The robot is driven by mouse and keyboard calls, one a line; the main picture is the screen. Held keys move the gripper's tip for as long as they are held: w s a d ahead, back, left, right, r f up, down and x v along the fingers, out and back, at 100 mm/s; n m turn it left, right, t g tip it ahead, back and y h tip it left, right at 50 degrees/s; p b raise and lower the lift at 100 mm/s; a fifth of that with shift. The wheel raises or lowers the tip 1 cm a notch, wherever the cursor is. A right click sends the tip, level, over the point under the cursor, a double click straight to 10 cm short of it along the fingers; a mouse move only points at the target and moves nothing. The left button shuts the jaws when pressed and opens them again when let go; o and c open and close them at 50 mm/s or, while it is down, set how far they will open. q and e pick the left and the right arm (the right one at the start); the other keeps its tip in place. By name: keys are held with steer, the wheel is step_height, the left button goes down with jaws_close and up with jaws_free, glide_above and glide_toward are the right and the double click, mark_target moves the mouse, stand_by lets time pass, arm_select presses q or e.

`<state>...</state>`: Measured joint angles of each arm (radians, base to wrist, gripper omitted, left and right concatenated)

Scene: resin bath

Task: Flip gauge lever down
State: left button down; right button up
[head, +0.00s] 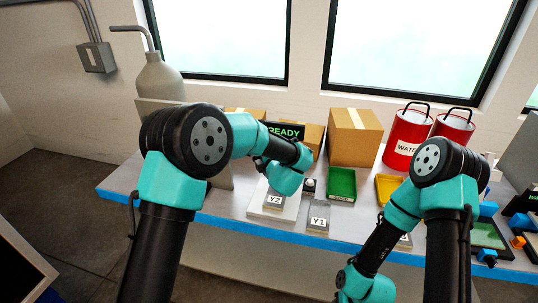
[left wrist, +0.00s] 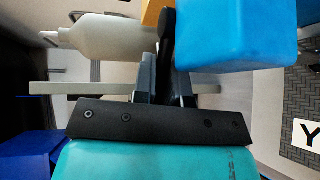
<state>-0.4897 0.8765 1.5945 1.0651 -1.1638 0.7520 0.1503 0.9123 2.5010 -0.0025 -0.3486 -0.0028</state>
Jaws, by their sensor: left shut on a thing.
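In the left wrist view, the two dark fingers of my left gripper (left wrist: 166,88) are close together on a slim black piece (left wrist: 167,32), which looks like the gauge lever. The fingers hide its lower part, so I cannot tell its full angle. A bright blue block (left wrist: 238,35) is close beside it on the right. In the head view, my left arm's wrist bends over the bench near the READY display (head: 286,130), and its fingertips are hidden. The gauge lever cannot be made out there. My right arm reaches down to the bottom edge, its gripper out of frame.
Plates marked Y2 (head: 274,201) and Y1 (head: 319,218) lie on the bench beneath my left wrist. A green tray (head: 341,184), a cardboard box (head: 353,137) and red cans (head: 407,136) stand right of it. A grey bottle (head: 160,78) stands behind my left arm.

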arm_select(q)
steer(key=shift+s+a+f, duration=0.15)
steer(key=shift+a, duration=0.2)
steer(key=c, duration=1.2)
jaws_free()
steer(key=shift+a, duration=0.1)
steer(key=shift+o, duration=0.2)
steer(key=shift+s+d, duration=0.1)
steer(key=shift+d, duration=0.1)
steer(key=v, duration=1.7)
steer(key=shift+d+r, duration=0.25)
